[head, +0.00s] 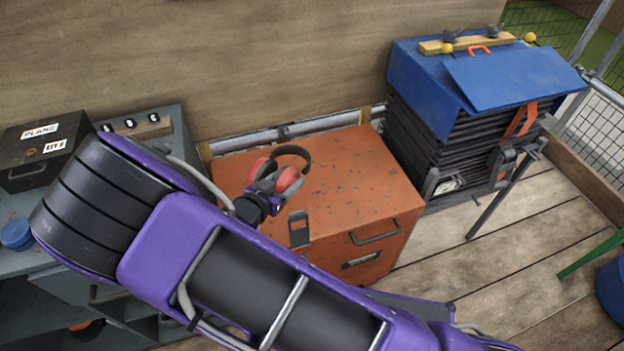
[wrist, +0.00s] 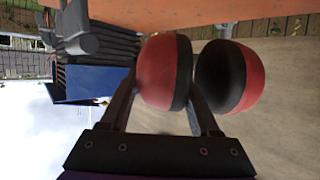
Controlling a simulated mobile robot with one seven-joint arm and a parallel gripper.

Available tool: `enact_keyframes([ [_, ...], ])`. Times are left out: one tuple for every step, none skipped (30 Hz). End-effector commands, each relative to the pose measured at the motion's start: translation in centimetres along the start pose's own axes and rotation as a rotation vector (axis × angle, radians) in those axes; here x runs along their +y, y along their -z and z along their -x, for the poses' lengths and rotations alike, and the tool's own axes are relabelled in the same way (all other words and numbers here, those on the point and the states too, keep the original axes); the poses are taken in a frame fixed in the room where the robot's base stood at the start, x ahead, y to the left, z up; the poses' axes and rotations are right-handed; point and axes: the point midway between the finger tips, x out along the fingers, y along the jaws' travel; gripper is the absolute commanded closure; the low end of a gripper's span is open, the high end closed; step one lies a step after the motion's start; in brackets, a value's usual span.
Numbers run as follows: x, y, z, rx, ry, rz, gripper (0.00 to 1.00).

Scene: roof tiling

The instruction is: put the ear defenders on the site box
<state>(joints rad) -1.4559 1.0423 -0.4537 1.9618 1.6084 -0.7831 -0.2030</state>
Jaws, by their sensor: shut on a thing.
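The ear defenders (head: 291,153), with red cups and a black headband, show over the top of the orange site box (head: 345,170) in the head view. My gripper (head: 268,190) is shut on one red cup. In the wrist view the fingers of my gripper (wrist: 160,110) are on either side of the near cup (wrist: 163,72). The other cup (wrist: 232,76) is to the right of it, outside the fingers. The headband is hidden in the wrist view. I cannot tell whether the ear defenders touch the lid.
A stack of dark slabs under a blue cover (head: 480,80) stands right of the box. A grey bench (head: 180,130) with a black case (head: 42,150) is at left. A plywood wall (head: 230,60) rises behind. Plank floor (head: 470,265) lies open at front right.

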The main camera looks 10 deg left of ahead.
Motion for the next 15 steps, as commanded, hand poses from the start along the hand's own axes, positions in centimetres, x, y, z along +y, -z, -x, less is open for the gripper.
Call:
enact_keyframes([
  [-0.4,-0.4,0.4,0.002,0.004,0.001,1.00],
  [-0.6,-0.8,0.5,0.002,0.006,0.002,1.00],
  [-0.6,-1.4,0.5,0.002,0.006,0.004,1.00],
  [-0.7,-1.9,0.4,0.002,0.006,0.004,1.00],
  [-0.7,-2.4,0.2,0.002,0.006,0.005,1.00],
  [-0.7,-3.2,-0.1,0.003,0.006,0.005,1.00],
  [-0.7,-3.7,-0.4,0.003,0.006,0.005,1.00],
  [-0.7,-4.2,-0.6,0.002,0.006,0.005,1.00],
  [-0.7,-4.9,-0.8,0.002,0.006,0.006,1.00],
  [-0.7,-5.2,-1.0,0.002,0.007,0.005,1.00],
  [-0.7,-5.6,-1.1,0.002,0.007,0.004,1.00],
  [-0.7,-5.9,-1.3,0.002,0.006,0.003,1.00],
  [-0.7,-6.1,-1.4,0.002,0.006,0.002,1.00],
  [-0.7,-6.3,-1.4,0.002,0.006,0.001,1.00],
  [-0.7,-6.6,-1.6,0.002,0.006,0.002,1.00],
])
